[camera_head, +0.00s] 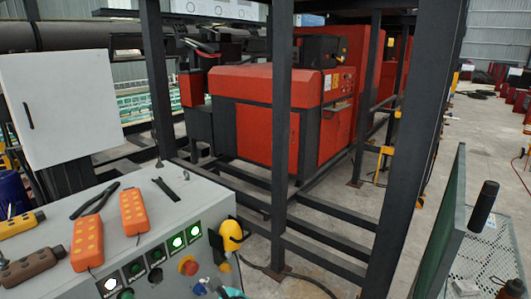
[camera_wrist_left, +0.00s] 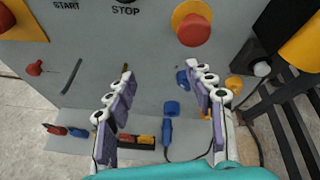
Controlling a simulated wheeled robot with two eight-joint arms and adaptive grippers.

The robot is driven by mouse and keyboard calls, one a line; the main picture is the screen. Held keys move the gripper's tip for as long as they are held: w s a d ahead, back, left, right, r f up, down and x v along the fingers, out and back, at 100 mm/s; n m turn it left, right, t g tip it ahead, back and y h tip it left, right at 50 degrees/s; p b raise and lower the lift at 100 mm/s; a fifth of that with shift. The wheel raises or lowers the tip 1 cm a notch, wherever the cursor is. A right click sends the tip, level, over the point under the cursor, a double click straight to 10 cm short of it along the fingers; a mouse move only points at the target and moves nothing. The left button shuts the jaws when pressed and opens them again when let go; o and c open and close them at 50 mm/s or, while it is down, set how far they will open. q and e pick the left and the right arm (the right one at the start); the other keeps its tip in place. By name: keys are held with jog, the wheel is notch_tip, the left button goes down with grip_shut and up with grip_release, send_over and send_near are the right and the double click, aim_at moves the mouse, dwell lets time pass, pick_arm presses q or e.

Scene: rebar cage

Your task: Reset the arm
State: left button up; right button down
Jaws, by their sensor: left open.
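My left gripper (camera_wrist_left: 163,78) is open and empty in the left wrist view, its two fingers spread wide apart. In the head view, a small teal part of my left arm (camera_head: 230,293) shows at the bottom edge, in front of the console (camera_head: 190,200); the fingers there are mostly cut off. My right gripper is in neither view.
Dark steel posts (camera_head: 282,130) and low rails stand before a red machine (camera_head: 265,120). A ledge (camera_wrist_left: 95,148) below the gripper holds several tools.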

pick_arm(q)
jog(key=s+f+n+h, duration=0.2)
jog(key=s+n+h, duration=0.3)
jog(key=n, duration=0.6)
jog(key=s+a+f+n+h, duration=0.1)
jog(key=s+f+n+h, duration=0.2)
jog(key=s+n+h, duration=0.2)
jog(key=s+n, duration=0.3)
jog(key=n, duration=0.2)
jog(key=shift+s+n+g, duration=0.25)
jog(key=shift+n+g, duration=0.15)
jog(key=shift+a, duration=0.1)
